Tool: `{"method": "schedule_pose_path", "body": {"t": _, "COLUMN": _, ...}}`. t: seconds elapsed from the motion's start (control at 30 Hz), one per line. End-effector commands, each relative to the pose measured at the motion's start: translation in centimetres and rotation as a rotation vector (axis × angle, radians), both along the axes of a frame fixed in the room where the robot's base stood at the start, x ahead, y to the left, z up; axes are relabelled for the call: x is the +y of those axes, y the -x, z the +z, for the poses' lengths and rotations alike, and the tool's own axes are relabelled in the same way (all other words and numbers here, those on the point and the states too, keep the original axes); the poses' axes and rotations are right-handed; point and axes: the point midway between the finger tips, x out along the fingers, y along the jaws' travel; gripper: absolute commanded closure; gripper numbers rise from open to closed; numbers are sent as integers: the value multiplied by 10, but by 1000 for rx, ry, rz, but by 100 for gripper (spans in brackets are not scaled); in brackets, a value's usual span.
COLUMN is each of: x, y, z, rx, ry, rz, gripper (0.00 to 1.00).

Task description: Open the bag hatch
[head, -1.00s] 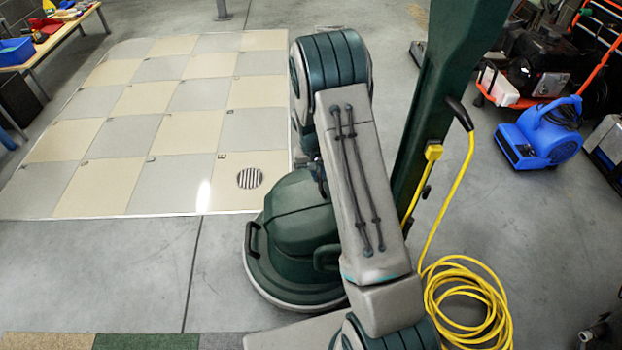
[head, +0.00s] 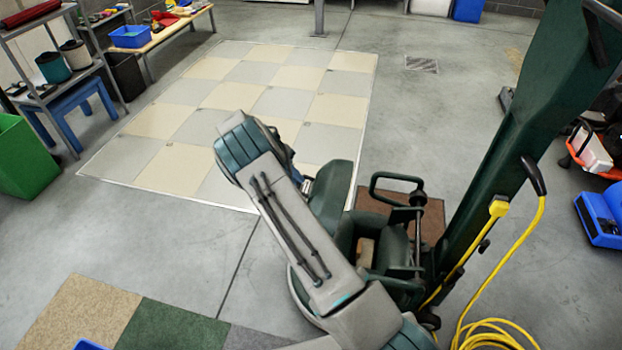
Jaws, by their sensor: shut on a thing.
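The dark green floor machine (head: 393,285) stands right of my arm. Its bag hatch (head: 333,188) appears as a raised, tilted green lid at the machine's left side. An open hollow with a tan part inside (head: 366,250) shows to the right of the lid. My gripper (head: 304,183) is mostly hidden behind my arm; only a small dark part shows at the lid's left edge. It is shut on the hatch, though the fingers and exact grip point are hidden.
A dark green handle frame (head: 397,181) and tall column (head: 525,130) rise on the right. A yellow cord (head: 500,265) hangs there. A brown mat (head: 432,215) lies behind the machine. Checkered floor pads (head: 230,120) lie beyond; carpet squares (head: 170,328) are at front left. Bare floor is between them.

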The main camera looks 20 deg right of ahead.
Motion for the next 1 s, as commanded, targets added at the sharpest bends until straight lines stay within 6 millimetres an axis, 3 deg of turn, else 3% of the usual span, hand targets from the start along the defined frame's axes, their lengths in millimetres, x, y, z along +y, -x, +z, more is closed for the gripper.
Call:
{"method": "schedule_pose_path", "body": {"t": 0.03, "x": 11, "y": -2, "z": -16, "rx": 3, "ry": -4, "rz": 0, "gripper": 100}}
{"method": "schedule_pose_path", "body": {"t": 0.4, "x": 65, "y": -21, "z": -48, "rx": 6, "ry": -1, "rz": 2, "gripper": 100}}
{"method": "schedule_pose_path", "body": {"t": 0.7, "x": 95, "y": -33, "z": -61, "rx": 2, "ry": -2, "rz": 13, "gripper": 100}}
{"method": "schedule_pose_path", "body": {"t": 1.0, "x": 111, "y": -39, "z": -67, "rx": -5, "ry": -4, "rz": 20, "gripper": 100}}
